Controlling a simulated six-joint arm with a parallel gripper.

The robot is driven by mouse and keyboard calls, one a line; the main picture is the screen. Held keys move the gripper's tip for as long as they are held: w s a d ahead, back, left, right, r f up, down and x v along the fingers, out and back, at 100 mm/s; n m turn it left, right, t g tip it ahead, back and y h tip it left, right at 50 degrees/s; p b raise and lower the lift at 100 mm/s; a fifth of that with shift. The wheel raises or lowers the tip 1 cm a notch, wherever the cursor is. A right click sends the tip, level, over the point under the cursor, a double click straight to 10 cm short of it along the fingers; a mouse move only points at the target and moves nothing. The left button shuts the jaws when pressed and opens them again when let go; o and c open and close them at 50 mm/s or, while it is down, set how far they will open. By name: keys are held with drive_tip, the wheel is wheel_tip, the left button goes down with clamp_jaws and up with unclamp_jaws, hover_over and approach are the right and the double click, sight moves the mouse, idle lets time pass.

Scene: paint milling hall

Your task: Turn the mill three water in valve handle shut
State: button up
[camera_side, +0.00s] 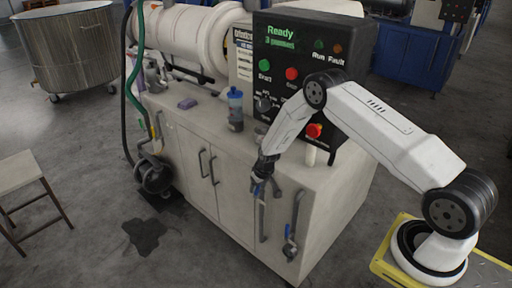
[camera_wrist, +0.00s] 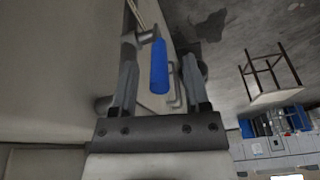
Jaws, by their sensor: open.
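A valve with a blue lever handle (camera_wrist: 160,66) sits on a pipe in the wrist view. The handle lies lengthwise between my gripper's two fingers, with a gap visible on each side. A second valve with a blue handle (camera_side: 289,247) sits lower right on the same face. I see no readable label telling which is the mill three water in valve.
The control panel (camera_side: 285,50) reads Ready, with a red button (camera_side: 314,130) near my arm. A blue bottle (camera_side: 236,108) stands on the cabinet top. Pull handles (camera_side: 207,165) stick out from the doors. A wet patch (camera_side: 146,236) and a stool (camera_side: 22,180) are on the floor.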

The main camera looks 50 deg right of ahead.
drive_tip(key=v, duration=0.7)
idle(0.3)
drive_tip(key=shift+c, duration=0.2)
drive_tip(key=c, duration=0.7)
drive_tip(key=shift+w+a+r, duration=0.15)
drive_tip(key=shift+w+r, duration=0.05)
drive_tip(key=shift+w, duration=0.3)
clamp_jaws()
drive_tip(key=w+a+r+n+g, duration=0.1)
drive_tip(key=w+r+n+g, duration=0.1)
drive_tip(key=w+r+n, duration=0.2)
drive_tip(key=shift+w+r+g, duration=0.4)
drive_tip(key=shift+w+r, duration=0.15)
drive_tip(key=shift+w, duration=0.9)
